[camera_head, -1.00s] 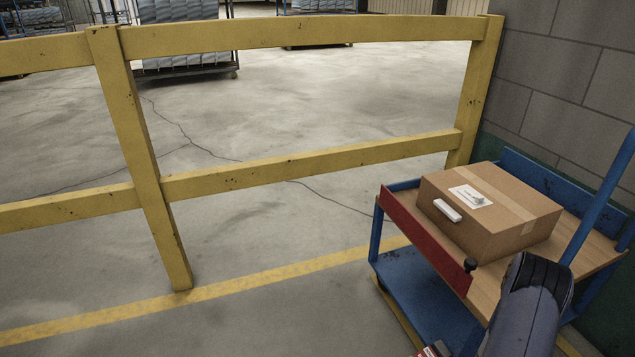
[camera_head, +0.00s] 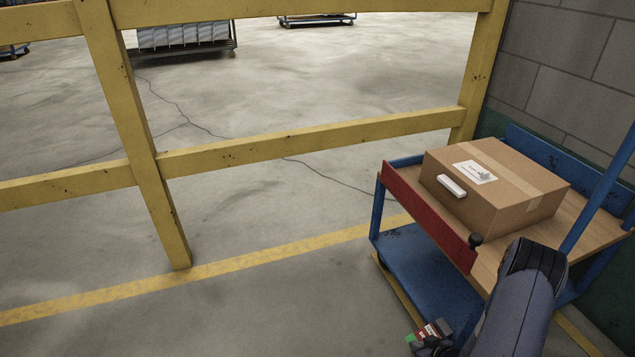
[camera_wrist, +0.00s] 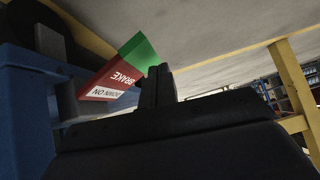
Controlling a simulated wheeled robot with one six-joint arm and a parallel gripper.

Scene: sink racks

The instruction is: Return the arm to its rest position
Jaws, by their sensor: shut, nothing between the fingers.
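My gripper (camera_wrist: 158,87) is shut and empty in the wrist view, its dark fingers side by side. Just beyond them is a red, white and green brake label (camera_wrist: 115,78) reading "BRAKE" and "DOWN ON". I cannot tell whether the fingers touch it. The label also shows at the bottom of the head view (camera_head: 428,331), by the lower front corner of a blue cart (camera_head: 425,268). My arm (camera_head: 520,310) reaches down in front of the cart at the lower right. My fingers cannot be made out clearly in the head view.
A cardboard box (camera_head: 515,205) with a white label and handle sits on the cart's wooden top. A yellow railing (camera_head: 300,137) stands behind and left. A block wall (camera_head: 575,65) is at the right. The floor left of the cart (camera_head: 300,300) is clear.

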